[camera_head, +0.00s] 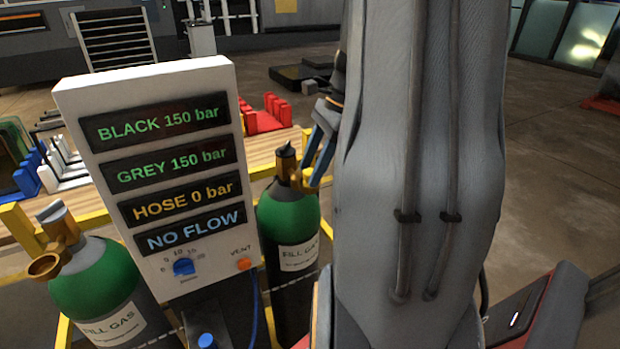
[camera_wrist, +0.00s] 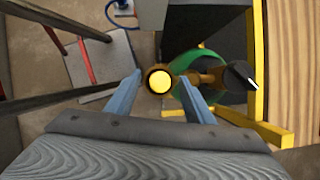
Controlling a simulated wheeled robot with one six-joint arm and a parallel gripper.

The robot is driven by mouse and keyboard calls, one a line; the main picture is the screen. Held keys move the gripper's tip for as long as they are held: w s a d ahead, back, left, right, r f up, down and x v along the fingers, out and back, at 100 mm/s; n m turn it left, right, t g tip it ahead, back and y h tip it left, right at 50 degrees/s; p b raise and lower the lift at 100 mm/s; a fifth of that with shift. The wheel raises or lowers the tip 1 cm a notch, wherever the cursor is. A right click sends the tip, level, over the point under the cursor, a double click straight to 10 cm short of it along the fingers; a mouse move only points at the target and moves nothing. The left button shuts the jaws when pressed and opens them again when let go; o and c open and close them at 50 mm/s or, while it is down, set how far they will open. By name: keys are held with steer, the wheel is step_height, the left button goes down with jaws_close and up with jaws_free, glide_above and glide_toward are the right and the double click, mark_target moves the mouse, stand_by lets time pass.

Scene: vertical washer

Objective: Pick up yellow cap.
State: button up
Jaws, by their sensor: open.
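The yellow cap (camera_wrist: 159,81) shows as a bright round disc in the wrist view, at the end of the brass valve (camera_wrist: 208,77) of a green gas cylinder (camera_wrist: 190,62). My gripper (camera_wrist: 158,79) is open, its two blue fingers on either side of the cap, with a gap to each. In the head view my gripper (camera_head: 318,155) is just beside the valve of the right cylinder (camera_head: 287,222). The cap is hard to tell from the brass valve there.
A white gauge panel (camera_head: 160,165) stands left of the right cylinder, reading HOSE 0 bar and NO FLOW. Another green cylinder (camera_head: 95,280) with an open brass outlet stands at the left. A yellow frame (camera_wrist: 257,60) and a wooden surface (camera_wrist: 293,60) lie right in the wrist view.

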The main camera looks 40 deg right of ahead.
steer(key=c, duration=1.1)
steer(key=shift+r, duration=0.1)
steer(key=shift+c, duration=0.2)
